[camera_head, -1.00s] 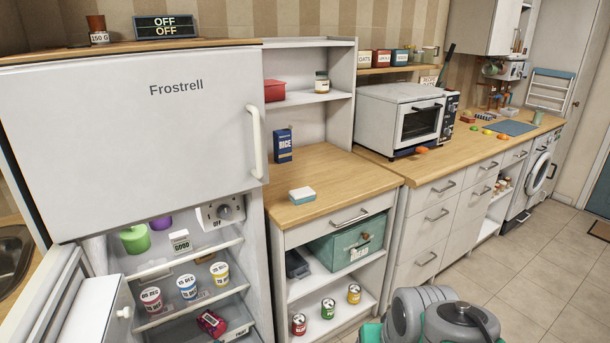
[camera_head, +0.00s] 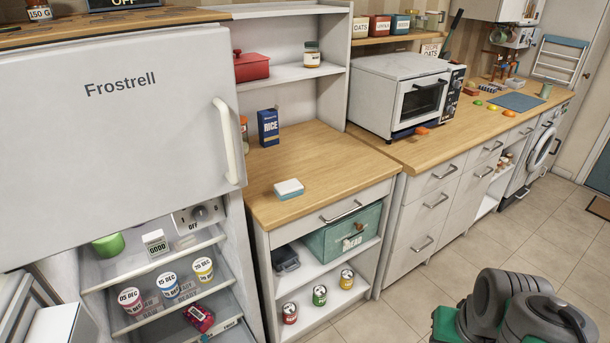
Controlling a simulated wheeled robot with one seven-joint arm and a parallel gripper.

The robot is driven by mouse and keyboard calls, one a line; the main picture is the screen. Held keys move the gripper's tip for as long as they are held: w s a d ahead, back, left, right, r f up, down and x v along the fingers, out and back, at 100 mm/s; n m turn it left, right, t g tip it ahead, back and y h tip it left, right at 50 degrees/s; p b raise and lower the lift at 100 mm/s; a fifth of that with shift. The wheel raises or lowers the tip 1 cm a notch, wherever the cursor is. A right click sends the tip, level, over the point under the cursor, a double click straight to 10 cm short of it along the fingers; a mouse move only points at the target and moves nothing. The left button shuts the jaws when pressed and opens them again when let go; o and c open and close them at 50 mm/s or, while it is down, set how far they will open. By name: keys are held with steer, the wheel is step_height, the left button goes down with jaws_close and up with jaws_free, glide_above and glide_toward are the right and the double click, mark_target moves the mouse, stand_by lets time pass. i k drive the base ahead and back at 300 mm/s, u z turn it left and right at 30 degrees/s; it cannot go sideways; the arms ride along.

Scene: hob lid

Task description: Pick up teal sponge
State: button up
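A small block with a pale top and teal sides (camera_head: 289,188), which looks like the teal sponge, lies flat on the wooden counter (camera_head: 325,155) between the fridge and the oven. It lies near the counter's front edge, with nothing touching it. My folded grey and green arm shows at the bottom right, well apart from the block. My gripper is not in view.
The blue rice box (camera_head: 268,127) stands behind the block. The fridge (camera_head: 120,140) is at the left, its lower compartment open. A white oven (camera_head: 405,95) stands on the right-hand counter. Open shelves (camera_head: 325,268) sit below, with clear floor in front.

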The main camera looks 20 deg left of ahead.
mark_target(288, 189)
steer(key=u, duration=0.05)
steer(key=i, duration=2)
steer(key=u, duration=3.4)
